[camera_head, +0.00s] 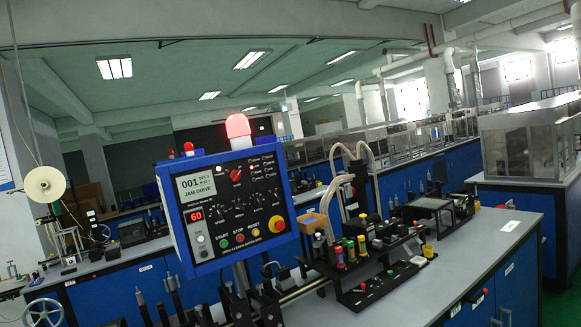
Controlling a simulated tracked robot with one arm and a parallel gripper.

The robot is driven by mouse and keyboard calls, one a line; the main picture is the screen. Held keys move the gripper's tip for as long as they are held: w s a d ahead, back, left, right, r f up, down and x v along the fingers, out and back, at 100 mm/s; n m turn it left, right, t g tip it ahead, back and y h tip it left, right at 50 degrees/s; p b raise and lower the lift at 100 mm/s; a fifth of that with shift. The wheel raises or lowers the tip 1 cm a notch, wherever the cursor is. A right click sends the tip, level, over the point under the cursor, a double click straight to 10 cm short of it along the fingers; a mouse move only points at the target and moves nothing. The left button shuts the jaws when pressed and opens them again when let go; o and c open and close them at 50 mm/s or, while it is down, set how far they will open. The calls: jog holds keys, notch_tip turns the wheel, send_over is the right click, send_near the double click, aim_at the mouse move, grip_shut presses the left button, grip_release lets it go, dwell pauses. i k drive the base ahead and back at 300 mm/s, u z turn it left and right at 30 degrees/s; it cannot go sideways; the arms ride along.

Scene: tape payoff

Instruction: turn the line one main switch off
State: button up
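A blue-framed control panel (228,208) stands tilted at the centre left. A red rotary knob (236,175) sits at its upper middle; it looks like a main switch, but its label and pointer position are too small to read. The white display (196,186) shows "001" and "JAM DRIVE". A red readout (194,214) shows 60. A row of black knobs, green and red buttons and a yellow-ringed red emergency stop (277,224) lie below. A red beacon (237,126) on top is lit. I cannot make out my gripper.
A grey bench (470,245) with blue cabinets carries a black machine, small coloured bottles (350,250) and a yellow cup (428,251) right of the panel. A white tape reel (45,184) and a handwheel (43,313) are at the left. Dark fittings stand below the panel.

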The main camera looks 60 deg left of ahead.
aim_at(235, 176)
jog(key=u, duration=0.3)
jog(key=i, duration=1.2)
jog(key=u, duration=1)
jog(key=i, duration=0.5)
jog(key=u, duration=0.3)
jog(key=k, duration=0.9)
jog(key=u, duration=0.2)
jog(key=i, duration=0.9)
jog(key=z, duration=0.05)
